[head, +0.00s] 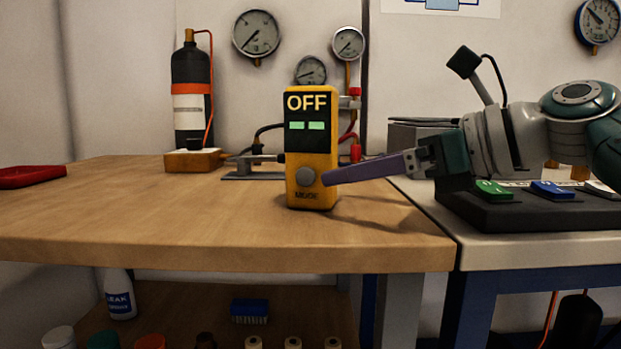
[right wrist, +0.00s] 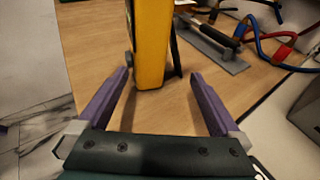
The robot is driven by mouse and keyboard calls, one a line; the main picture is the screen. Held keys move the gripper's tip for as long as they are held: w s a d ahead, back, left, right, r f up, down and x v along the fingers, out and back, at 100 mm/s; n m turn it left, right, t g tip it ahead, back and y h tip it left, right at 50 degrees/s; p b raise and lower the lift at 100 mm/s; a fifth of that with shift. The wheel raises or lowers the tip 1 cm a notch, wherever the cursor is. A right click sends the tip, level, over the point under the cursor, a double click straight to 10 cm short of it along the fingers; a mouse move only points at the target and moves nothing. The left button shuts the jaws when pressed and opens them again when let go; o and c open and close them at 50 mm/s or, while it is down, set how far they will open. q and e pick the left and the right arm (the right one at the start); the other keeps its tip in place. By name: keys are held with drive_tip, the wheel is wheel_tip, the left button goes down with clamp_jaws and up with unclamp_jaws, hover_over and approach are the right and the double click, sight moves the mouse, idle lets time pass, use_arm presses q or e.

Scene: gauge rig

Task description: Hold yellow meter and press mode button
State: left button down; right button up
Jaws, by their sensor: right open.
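The yellow meter (head: 311,150) stands upright on the wooden bench, facing me. Its dark screen reads OFF above two lit green bars. The round grey mode button (head: 305,175) is low on its front, above the word MODE. My right gripper (head: 326,178) reaches in from the right, its purple fingers at the meter's lower right side. In the right wrist view the fingers (right wrist: 161,76) are open and spread wide, with the meter (right wrist: 152,45) ahead between their tips. I see no grip on it; whether a fingertip touches it I cannot tell. My left gripper is not in view.
Behind the meter are a grey plate with fittings (head: 250,172), hoses and wall gauges (head: 256,34). A black cylinder (head: 191,95) stands at the back left and a red tray (head: 30,177) at far left. A dark block with coloured pieces (head: 545,208) sits right. The bench's left front is clear.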

sight(306, 177)
drive_tip(key=b+x, duration=0.2)
drive_tip(key=x, duration=0.2)
drive_tip(key=shift+w+a+f, duration=0.2)
drive_tip(key=shift+a+f, duration=0.05)
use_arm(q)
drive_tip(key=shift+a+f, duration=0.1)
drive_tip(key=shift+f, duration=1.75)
use_arm(e)
drive_tip(key=shift+w+a, duration=0.35)
drive_tip(key=shift+a, duration=0.2)
drive_tip(key=c, duration=0.5)
drive_tip(key=shift+f, duration=0.15)
